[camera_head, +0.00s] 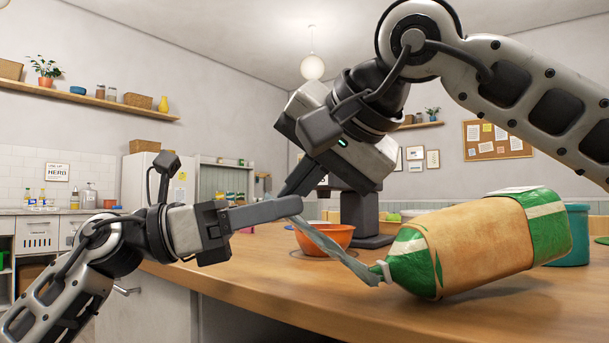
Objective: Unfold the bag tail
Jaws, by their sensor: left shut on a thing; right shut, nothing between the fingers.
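The bag (480,243) is green and tan and lies on its side on the wooden table, its gathered neck pointing left. The thin grey-green bag tail (335,250) stretches from the neck up and left to my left gripper. My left gripper (296,206) is shut on the end of the tail, above the table's front edge. My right gripper (290,190) comes down from above, its fingers shut, close above the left gripper's tip. In this view the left fingers partly overlap it, and I cannot tell whether they touch.
An orange bowl (324,239) stands behind the tail. A teal container (577,236) stands behind the bag on the right. A dark stand (366,217) is behind the bowl. The table's front strip (250,285) is clear.

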